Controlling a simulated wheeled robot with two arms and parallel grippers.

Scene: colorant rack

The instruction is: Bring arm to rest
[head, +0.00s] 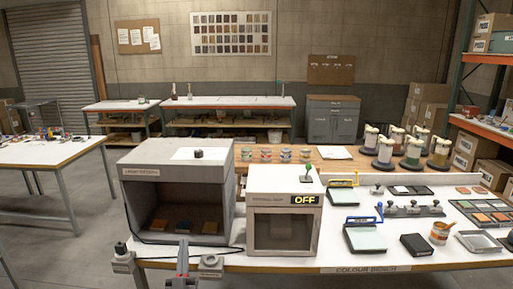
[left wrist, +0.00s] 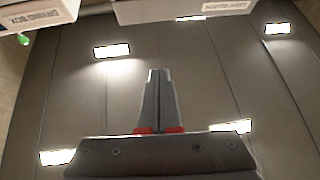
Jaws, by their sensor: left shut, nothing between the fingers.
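My left gripper (head: 183,258) shows at the bottom of the head view, in front of the light booth and close to the front edge of the table. In the left wrist view its fingers (left wrist: 158,76) are together with nothing between them. The fingers point up toward the ceiling, where several lit panels show. My right gripper is in neither view.
The grey light booth (head: 133,186) and the white box marked OFF (head: 257,210) stand on the colour bench (head: 300,262). Trays, rollers and a paint can (head: 440,233) lie to their right. Open floor (head: 50,235) shows at the left.

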